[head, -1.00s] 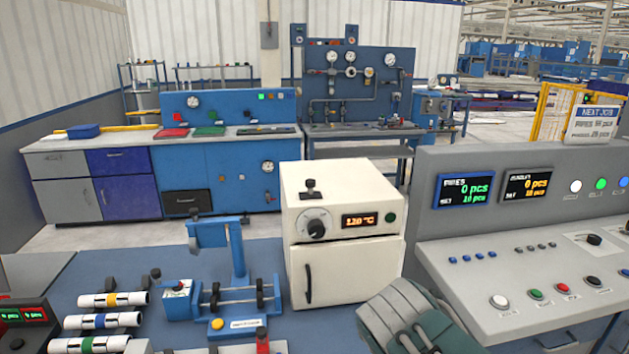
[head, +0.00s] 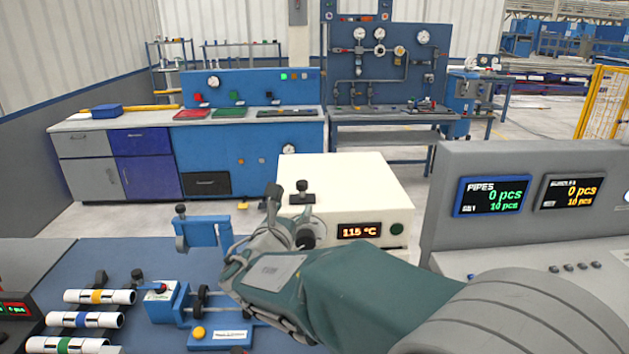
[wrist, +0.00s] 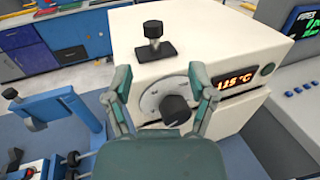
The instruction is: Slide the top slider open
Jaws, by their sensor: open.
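The top slider is a small black knob on a dark base on top of the white oven (head: 365,185). In the head view the slider (head: 302,190) stands just beyond my gripper (head: 278,215). In the wrist view the slider (wrist: 153,32) is upright ahead of my gripper (wrist: 160,76), past the fingertips and not touched. My gripper is open and empty, its two fingers on either side of the oven's round dial (wrist: 172,105). The fingers hide part of the dial. My arm hides the oven's door.
A blue clamp fixture (head: 205,235) stands close left of my gripper. Banded white pipes (head: 95,297) lie further left. The grey control console (head: 530,195) rises on the right. The oven display (head: 358,231) reads 115 °C. The oven's top is clear around the slider.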

